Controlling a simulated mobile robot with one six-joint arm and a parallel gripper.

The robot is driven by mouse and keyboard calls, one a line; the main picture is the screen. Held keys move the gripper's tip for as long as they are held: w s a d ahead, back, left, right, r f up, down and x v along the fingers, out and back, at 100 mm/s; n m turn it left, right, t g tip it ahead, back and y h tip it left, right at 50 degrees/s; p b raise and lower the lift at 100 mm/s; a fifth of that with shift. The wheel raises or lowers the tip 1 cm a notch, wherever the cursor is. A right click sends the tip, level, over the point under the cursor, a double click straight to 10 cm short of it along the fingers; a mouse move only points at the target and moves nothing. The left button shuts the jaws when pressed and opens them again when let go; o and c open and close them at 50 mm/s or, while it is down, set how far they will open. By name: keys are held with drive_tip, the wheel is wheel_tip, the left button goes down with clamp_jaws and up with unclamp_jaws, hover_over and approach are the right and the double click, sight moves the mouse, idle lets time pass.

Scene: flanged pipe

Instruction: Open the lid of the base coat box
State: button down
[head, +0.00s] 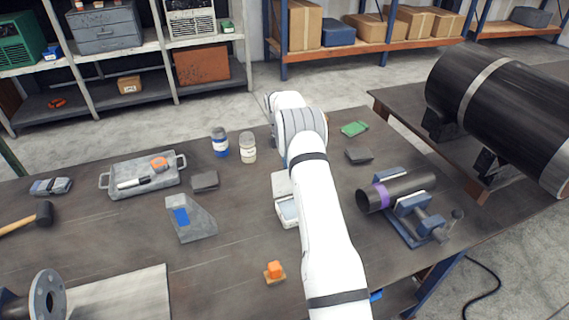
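A small pale box (286,217) sits on the workbench near the middle, partly hidden behind my white arm. It is likely the base coat box, but no label is readable. A light blue-white area shows in its top, and a pale flat panel (281,184) rises at its far side. Whether that panel is its lid, standing open, I cannot tell for sure. My arm crosses the bench from the bottom right of centre up to a grey-banded joint beyond the box. My gripper is hidden behind the arm, so its fingers and any contact are not visible.
A blue-labelled jar (220,143) and a pale jar (248,147) stand left of my arm. A grey tray (143,176) and a grey wedge block (190,218) lie further left. A clamped dark pipe (398,190) is at right. An orange piece (274,271) lies in front.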

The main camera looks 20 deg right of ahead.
drive_tip(key=c, duration=1.5)
unclamp_jaws()
drive_tip(key=shift+f, duration=0.35)
drive_tip(key=shift+r, duration=0.1)
drive_tip(key=shift+b+v, duration=0.5)
drive_tip(key=shift+v, duration=3.35)
